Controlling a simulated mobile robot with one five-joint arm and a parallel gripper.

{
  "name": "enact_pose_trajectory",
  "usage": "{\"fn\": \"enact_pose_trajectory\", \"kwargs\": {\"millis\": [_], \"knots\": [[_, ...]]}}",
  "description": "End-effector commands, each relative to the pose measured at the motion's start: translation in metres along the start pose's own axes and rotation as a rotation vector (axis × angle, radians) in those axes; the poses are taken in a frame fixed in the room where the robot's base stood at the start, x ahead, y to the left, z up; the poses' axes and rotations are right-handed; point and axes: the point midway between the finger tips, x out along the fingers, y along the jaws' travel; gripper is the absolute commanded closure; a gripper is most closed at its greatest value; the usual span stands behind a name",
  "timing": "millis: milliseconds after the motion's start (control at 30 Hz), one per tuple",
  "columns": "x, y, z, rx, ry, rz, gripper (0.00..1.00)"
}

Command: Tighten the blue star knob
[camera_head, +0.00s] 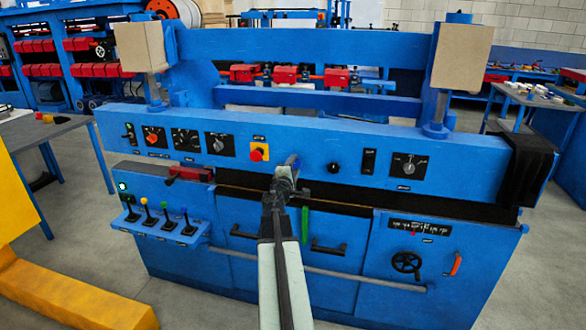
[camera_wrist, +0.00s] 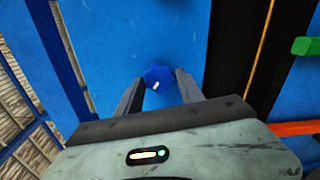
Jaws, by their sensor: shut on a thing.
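The blue star knob (camera_wrist: 159,74) sits on the blue panel front, with a small white mark on its face. In the wrist view my gripper (camera_wrist: 160,82) has one dark finger on each side of it, shut on it near the fingertips. In the head view the knob (camera_head: 293,160) shows just above my gripper (camera_head: 288,167), at the middle of the panel and largely hidden by it.
A red and yellow button (camera_head: 259,152) is to the left of my gripper and a black knob (camera_head: 333,168) to its right. Below are a green handle (camera_head: 305,225), a long grey rail (camera_head: 345,278) and several colored levers (camera_head: 164,215).

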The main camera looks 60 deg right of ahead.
Motion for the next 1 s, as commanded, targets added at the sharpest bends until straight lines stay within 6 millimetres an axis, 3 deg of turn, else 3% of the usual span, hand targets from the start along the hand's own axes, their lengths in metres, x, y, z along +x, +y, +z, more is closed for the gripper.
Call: {"fn": "enact_pose_trajectory", "kwargs": {"millis": [1000], "knots": [[0.001,0.0026,0.0018,0.879,-0.002,0.001,0.96]]}}
